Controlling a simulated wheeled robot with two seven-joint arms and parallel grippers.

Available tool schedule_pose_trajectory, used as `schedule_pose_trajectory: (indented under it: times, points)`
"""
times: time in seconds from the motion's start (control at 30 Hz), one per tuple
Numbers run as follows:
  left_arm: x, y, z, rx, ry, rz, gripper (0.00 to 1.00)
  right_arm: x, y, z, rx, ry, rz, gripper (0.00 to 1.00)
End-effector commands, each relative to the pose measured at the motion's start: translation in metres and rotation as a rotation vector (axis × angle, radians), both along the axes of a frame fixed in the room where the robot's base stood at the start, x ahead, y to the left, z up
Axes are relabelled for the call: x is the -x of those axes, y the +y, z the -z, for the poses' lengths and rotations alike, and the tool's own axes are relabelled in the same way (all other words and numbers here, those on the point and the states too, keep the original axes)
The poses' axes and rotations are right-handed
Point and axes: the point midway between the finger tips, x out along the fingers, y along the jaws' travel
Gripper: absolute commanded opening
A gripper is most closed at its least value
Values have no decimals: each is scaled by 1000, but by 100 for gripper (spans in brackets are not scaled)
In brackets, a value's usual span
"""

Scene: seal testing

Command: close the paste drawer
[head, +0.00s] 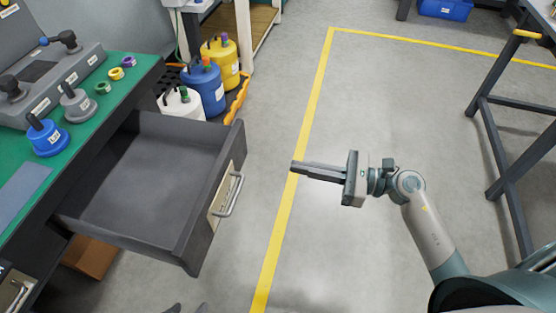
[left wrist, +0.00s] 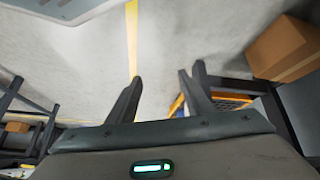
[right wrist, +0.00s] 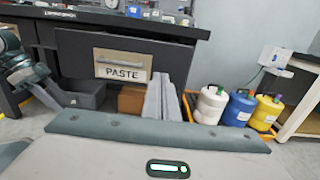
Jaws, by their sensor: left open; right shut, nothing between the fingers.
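The grey paste drawer (head: 150,170) is pulled far out from under the green-topped workbench, and its inside is empty. Its front has a bar handle (head: 233,194), and the right wrist view shows the PASTE label (right wrist: 123,73) below the handle. My right gripper (head: 293,167) is shut and empty, right of the drawer front and apart from it, with its fingers pointing toward it. Its fingers (right wrist: 161,82) also show in the right wrist view. My left gripper (left wrist: 160,77) is open and empty over the floor; what look like its fingertips show at the head view's bottom edge.
White (head: 181,103), blue (head: 204,88) and yellow (head: 221,62) canisters stand behind the drawer. The workbench (head: 128,85) carries a blue weight-like piece (head: 47,138) and small rings. A dark-legged table (head: 505,170) stands at right. Floor right of the drawer is clear.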

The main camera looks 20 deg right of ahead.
Motion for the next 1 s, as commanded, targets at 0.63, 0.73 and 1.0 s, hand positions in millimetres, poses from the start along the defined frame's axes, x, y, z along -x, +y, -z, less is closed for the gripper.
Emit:
schedule_pose_trajectory:
  times: [0.63, 0.73, 1.0]
  points:
    - [10, 15, 0, -50, 81, -9, 46, -47, 81, -2, -5, 1, 0, 0]
    - [13, 18, 2, -59, 98, -10, 46, -55, 94, -2, -5, 1, 1, 0]
    - [17, 24, 7, -76, 130, -14, 46, -67, 116, 0, -2, 2, 0, 0]
